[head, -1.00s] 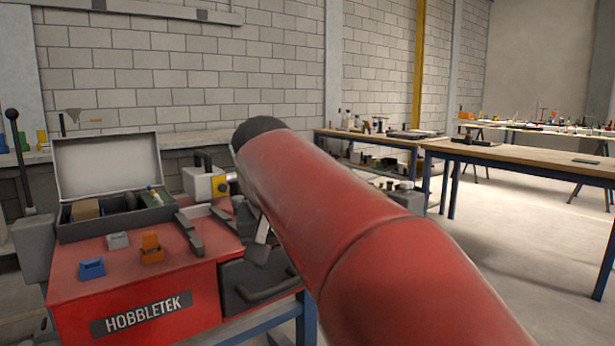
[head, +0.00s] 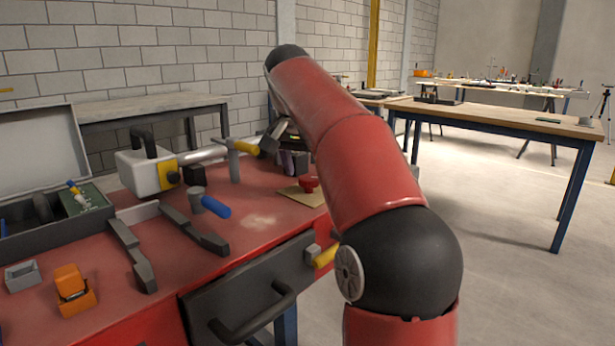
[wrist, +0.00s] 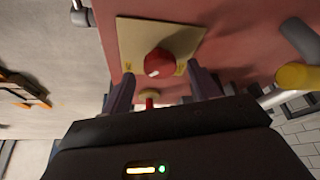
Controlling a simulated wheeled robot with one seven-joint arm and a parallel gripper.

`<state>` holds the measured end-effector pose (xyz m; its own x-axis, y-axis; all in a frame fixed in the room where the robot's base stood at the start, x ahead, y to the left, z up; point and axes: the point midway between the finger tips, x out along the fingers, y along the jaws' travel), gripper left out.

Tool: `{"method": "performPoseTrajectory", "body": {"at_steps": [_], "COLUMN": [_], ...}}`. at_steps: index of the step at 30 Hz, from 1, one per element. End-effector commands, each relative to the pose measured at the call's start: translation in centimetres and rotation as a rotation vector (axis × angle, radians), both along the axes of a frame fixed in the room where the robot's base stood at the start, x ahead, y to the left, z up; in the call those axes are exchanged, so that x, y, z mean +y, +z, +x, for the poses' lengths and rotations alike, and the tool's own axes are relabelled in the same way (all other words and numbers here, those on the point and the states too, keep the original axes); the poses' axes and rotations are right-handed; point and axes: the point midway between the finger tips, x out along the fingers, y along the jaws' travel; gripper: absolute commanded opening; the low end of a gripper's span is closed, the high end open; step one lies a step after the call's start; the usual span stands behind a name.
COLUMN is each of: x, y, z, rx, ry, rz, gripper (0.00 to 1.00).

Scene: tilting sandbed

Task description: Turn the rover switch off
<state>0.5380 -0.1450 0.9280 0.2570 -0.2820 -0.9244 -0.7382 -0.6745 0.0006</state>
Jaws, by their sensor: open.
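A round red knob (wrist: 159,62) with a small white mark sits on a tan plate (wrist: 134,38) on the red bench top; it looks like the rover switch. Small markings on the plate are too blurred to read. The knob (head: 308,184) and plate (head: 289,193) also show at the bench's right end in the head view. My gripper (wrist: 161,75) is open and empty, its two fingers apart on either side of the knob's line of sight. In the head view my gripper (head: 290,162) is beyond the knob, small and partly hidden by my arm.
A blue-handled lever (head: 215,207), a yellow-handled tap (head: 240,148) and dark rails (head: 192,231) stand left of the plate. A yellow-ended part (head: 323,257) juts from the bench front beside a dark drawer (head: 250,300). Open floor lies right.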

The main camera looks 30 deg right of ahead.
Motion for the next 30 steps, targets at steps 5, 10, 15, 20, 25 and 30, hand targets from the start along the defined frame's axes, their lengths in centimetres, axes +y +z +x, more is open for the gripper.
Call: {"method": "performPoseTrajectory", "body": {"at_steps": [5, 10, 15, 20, 25, 30], "x": [-0.48, -0.51, -0.50, -0.51, -0.51, -0.53], "y": [-1.52, -1.69, -1.67, -1.66, -1.66, -1.63], "z": [0.39, 0.49, 0.49, 0.48, 0.48, 0.45], "rx": [0.000, -0.001, -0.001, -0.001, -0.001, -0.001], "ry": [0.000, 0.001, 0.001, 0.001, 0.001, 0.013], "rz": [0.000, 0.000, 0.000, 0.000, 0.000, -0.001], "gripper": [0.61, 0.61, 0.56, 0.35, 0.17, 0.17]}}
